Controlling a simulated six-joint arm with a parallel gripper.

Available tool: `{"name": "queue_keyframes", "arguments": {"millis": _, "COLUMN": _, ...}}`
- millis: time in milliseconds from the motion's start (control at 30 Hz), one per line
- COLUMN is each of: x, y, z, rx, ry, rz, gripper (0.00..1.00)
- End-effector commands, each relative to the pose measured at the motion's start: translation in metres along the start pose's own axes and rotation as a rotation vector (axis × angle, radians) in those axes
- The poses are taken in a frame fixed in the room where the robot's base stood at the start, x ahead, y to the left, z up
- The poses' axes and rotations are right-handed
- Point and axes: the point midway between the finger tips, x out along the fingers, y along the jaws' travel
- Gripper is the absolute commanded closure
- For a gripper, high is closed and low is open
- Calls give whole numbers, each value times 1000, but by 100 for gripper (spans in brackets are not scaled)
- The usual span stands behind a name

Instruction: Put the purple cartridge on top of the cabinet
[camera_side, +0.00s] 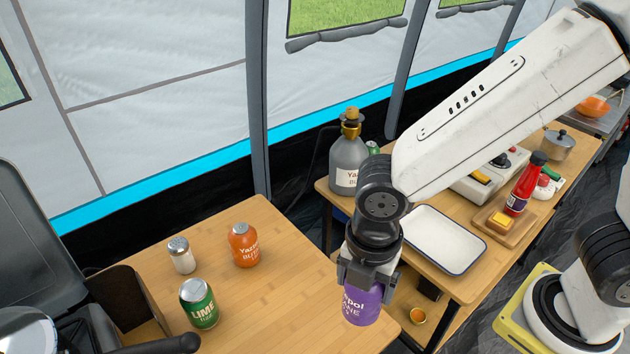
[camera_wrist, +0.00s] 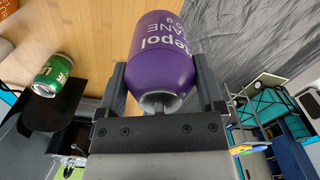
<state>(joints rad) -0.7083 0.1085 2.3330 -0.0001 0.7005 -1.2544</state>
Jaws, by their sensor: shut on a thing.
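The purple cartridge (camera_side: 362,304) has white lettering and is held in my gripper (camera_side: 368,283), below my wrist. In the wrist view the cartridge (camera_wrist: 162,50) sits between the two fingers of my gripper (camera_wrist: 161,77), its metal neck toward the palm. In the side view it overlaps the right edge of the near wooden top (camera_side: 290,290); its height above that top is unclear. No piece is clearly marked as the cabinet; this near wooden-topped unit may be it, but its front is out of view.
On the near top stand an orange cartridge (camera_side: 243,245), a shaker (camera_side: 181,255) and a green can (camera_side: 199,304), all toward the left. The right part is clear. A second table behind holds a white tray (camera_side: 445,239), a grey bottle (camera_side: 348,160) and a red bottle (camera_side: 525,185).

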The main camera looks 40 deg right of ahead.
Motion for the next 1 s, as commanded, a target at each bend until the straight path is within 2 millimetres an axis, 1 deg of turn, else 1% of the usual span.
{"name": "queue_keyframes", "arguments": {"millis": 100, "x": 7, "y": 15, "z": -2, "rx": 0, "ry": 0, "rz": 0, "gripper": 88}}
{"name": "queue_keyframes", "arguments": {"millis": 433, "x": 24, "y": 54, "z": -7, "rx": 1, "ry": 0, "rz": 0, "gripper": 88}}
{"name": "queue_keyframes", "arguments": {"millis": 800, "x": 61, "y": 83, "z": -11, "rx": -1, "ry": 0, "rz": 0, "gripper": 88}}
{"name": "queue_keyframes", "arguments": {"millis": 1000, "x": 74, "y": 93, "z": -12, "rx": -1, "ry": 0, "rz": 1, "gripper": 88}}
